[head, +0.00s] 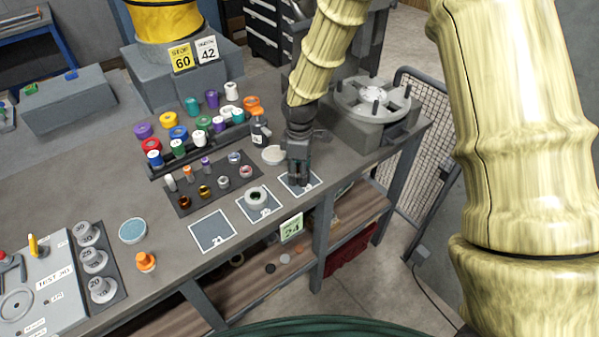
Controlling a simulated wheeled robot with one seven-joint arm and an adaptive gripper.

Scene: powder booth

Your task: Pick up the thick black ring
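My gripper (298,178) points down over the rightmost white-outlined square (311,188) near the bench's front edge. Its dark fingers look close together, but whether they are shut, or on what, cannot be made out. No thick black ring can be picked out with certainty; one could be hidden by the fingers. A pale grey ring-shaped part (257,195) with a dark centre sits on the middle outlined square, left of the gripper. A small dark round thing (270,268) lies on the lower shelf; its shape is too small to tell.
A dark mat (190,207) with several small parts lies left of the gripper. Coloured spools (178,133) stand behind it. A white round dish (274,155) is close behind the gripper. A round fixture (373,98) stands right. The left outlined square (212,232) is empty.

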